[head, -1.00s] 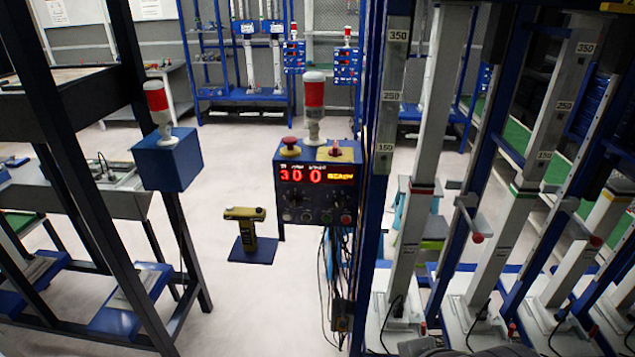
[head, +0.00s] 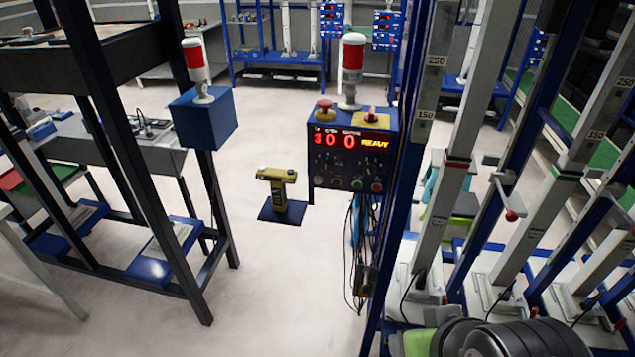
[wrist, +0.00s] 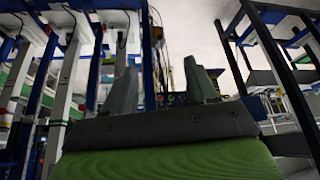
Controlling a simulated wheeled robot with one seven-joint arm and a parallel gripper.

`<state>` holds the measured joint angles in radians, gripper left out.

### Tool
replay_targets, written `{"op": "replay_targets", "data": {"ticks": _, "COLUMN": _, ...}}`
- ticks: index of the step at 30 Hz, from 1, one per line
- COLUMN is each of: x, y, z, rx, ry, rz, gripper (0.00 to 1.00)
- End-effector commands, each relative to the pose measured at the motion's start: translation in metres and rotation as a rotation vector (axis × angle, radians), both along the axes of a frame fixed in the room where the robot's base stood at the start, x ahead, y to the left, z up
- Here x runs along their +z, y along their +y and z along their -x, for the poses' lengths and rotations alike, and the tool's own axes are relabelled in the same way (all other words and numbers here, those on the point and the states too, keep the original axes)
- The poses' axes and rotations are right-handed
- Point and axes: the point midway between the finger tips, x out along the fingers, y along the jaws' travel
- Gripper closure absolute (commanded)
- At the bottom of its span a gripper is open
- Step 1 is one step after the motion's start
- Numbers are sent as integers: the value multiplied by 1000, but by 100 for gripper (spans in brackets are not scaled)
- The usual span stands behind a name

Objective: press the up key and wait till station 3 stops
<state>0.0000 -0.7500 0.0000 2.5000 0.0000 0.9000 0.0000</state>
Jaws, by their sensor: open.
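The control box (head: 350,150) is blue with a dark face and hangs on a blue post in the head view. Its lit display (head: 350,141) reads "3 0 0" in red and "READY" in yellow. Small round keys (head: 357,185) sit below it; their markings are too small to read, so I cannot tell which is the up key. The measuring columns (head: 445,190) stand to the right, and I cannot tell which is station 3.
Red mushroom buttons (head: 325,108) and a red-white lamp (head: 353,70) top the box. Cables (head: 358,240) hang below. A yellow device (head: 279,188) stands left of it. A dark table frame (head: 195,260) is at left. The pale floor between is clear.

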Motion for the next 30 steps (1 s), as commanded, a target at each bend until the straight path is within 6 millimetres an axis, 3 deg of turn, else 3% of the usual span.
{"op": "replay_targets", "data": {"ticks": 2, "x": 0, "y": 0, "z": 0, "rx": 0, "ry": 0, "rz": 0, "gripper": 43}}
{"op": "replay_targets", "data": {"ticks": 13, "x": 0, "y": 0, "z": 0, "rx": 0, "ry": 0, "rz": 0, "gripper": 99}}
{"op": "replay_targets", "data": {"ticks": 30, "x": 0, "y": 0, "z": 0, "rx": 0, "ry": 0, "rz": 0, "gripper": 100}}
